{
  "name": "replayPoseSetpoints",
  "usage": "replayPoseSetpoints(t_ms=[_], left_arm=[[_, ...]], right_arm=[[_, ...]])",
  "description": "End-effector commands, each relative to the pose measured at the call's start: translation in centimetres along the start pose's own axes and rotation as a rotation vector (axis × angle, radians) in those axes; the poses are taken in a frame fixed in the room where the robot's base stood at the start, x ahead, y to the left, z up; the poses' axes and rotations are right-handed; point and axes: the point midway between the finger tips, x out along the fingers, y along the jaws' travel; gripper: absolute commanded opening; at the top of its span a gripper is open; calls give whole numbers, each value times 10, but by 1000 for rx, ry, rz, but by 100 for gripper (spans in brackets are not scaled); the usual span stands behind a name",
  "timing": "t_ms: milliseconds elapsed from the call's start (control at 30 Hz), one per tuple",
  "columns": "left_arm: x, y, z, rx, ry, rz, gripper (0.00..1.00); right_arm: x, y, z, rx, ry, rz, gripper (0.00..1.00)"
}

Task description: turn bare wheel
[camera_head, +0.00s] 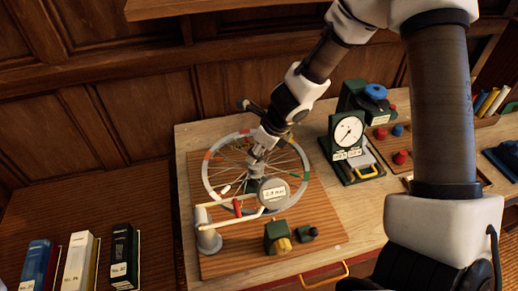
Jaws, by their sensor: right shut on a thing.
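The bare wheel (206,174) lies over a wooden board, with a pale rim carrying coloured patches and thin spokes. My right gripper (257,160) reaches down from the upper right to the middle of the wheel. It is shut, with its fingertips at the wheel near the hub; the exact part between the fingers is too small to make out. A round labelled disc (273,193) is just below the fingertips and hides part of the spokes. My left gripper is out of view.
A grey post with a pale arm (208,236) stands at the wheel's lower left. A green block with a yellow knob (278,238) sits in front. A dial gauge (347,131) stands to the right. Books (78,262) stand at the lower left.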

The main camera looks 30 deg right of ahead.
Motion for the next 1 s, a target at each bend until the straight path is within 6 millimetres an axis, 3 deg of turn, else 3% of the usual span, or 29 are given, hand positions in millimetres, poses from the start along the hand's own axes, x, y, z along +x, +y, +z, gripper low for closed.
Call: replayPoseSetpoints(t_ms=[167,200,233,933,1000], left_arm=[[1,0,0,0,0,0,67],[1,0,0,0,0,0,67],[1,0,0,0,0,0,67],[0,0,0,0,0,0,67],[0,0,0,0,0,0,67]], right_arm=[[2,2,-3,1,5,6,0],[2,2,-3,1,5,5,56],[2,2,-2,1,5,5,67],[-9,1,1,3,3,4,67],[-13,1,-9,4,7,8,67]])
